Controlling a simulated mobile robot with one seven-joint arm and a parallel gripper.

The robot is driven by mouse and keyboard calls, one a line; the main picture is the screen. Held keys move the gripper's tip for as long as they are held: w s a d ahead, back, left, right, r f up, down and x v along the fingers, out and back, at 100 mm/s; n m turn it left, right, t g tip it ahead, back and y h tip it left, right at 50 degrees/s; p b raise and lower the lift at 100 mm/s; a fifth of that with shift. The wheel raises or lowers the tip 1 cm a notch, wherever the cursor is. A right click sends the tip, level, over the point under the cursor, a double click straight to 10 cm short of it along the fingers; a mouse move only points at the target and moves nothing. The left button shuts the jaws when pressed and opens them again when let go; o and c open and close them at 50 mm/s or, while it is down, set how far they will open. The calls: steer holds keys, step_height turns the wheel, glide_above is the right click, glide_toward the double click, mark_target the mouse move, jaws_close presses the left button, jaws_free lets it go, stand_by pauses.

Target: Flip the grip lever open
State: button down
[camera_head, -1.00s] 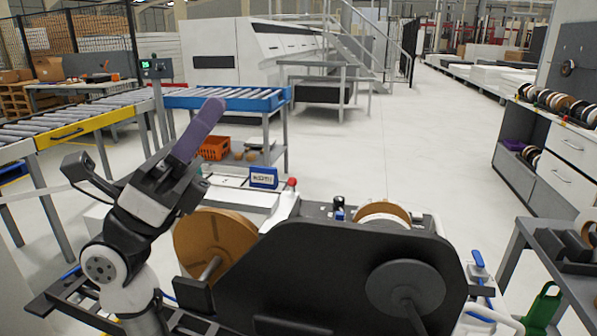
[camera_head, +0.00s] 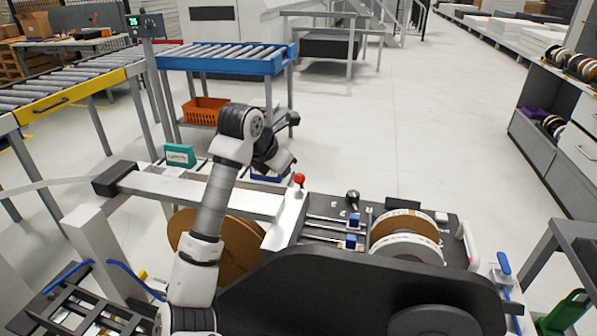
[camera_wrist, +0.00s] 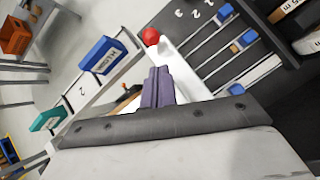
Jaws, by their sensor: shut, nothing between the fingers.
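A lever with a red ball knob (camera_head: 299,180) stands on the white frame of the machine, beside the black top; I take it for the grip lever. In the wrist view its red knob (camera_wrist: 151,36) is just beyond my fingertips, with a small gap in the picture. My gripper (camera_wrist: 158,72) has purple fingers, shut together and empty. In the head view my arm reaches over the machine and the hand is left of the knob; the fingers are mostly hidden there. Whether the lever is open or closed I cannot tell.
Blue slider blocks (camera_head: 351,241) on rods and tape rolls (camera_head: 406,240) lie right of the lever. A teal label block (camera_head: 180,156) and a blue label block (camera_wrist: 102,54) stand left. A brown disc (camera_head: 222,245) is below my arm. A blue-handled lever (camera_head: 503,263) is at far right.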

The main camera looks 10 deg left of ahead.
steer(key=shift+w+a+f+y, duration=0.1)
steer(key=shift+a+f+y, duration=0.2)
steer(key=shift+a, duration=0.2)
steer(key=p+x, duration=0.3)
steer(key=x, duration=0.7)
steer(key=shift+f, duration=0.1)
